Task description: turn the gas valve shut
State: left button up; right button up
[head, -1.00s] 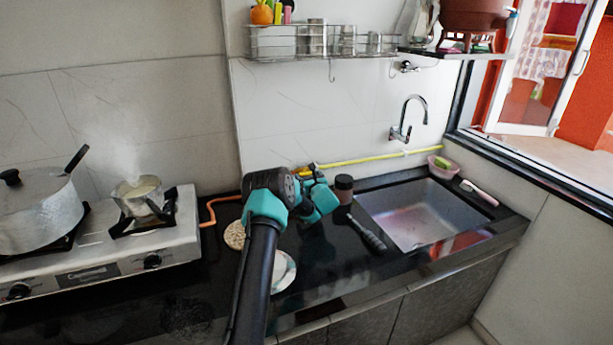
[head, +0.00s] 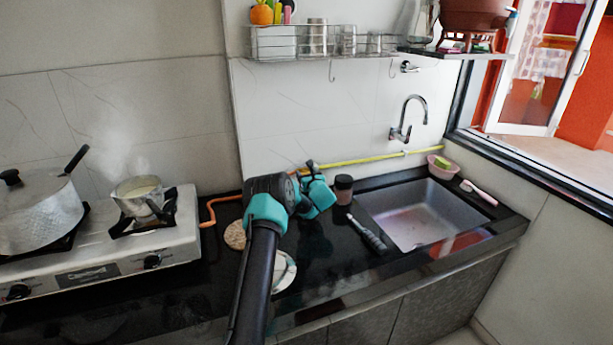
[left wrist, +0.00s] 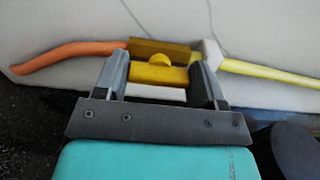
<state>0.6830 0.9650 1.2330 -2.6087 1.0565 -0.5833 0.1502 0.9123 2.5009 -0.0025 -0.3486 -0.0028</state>
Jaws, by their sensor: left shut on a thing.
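The gas valve shows in the left wrist view as a brass-coloured body (left wrist: 150,46) with a yellow handle (left wrist: 158,75) in front. An orange hose (left wrist: 70,52) joins it on the left and a yellow pipe (left wrist: 265,72) on the right. In that view the handle lies across, roughly in line with the pipe. My left gripper (left wrist: 161,78) has one finger at each end of the handle and is shut on it. In the head view my left gripper (head: 311,168) is at the wall end of the yellow pipe (head: 355,160) and mostly hides the valve. My right gripper is out of view.
A stove (head: 105,258) with a lidded pot (head: 38,215) and a steaming saucepan (head: 138,194) stands left. A plate (head: 284,275) is beside my forearm.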

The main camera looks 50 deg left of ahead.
pick_arm(q)
jog(key=shift+c, duration=1.1)
jog(key=shift+m, duration=0.4)
jog(key=m, duration=0.3)
jog(key=shift+w, duration=0.1)
jog(key=m, duration=1.4)
jog(key=shift+w+d+f, duration=0.1)
jog(key=shift+f, duration=0.2)
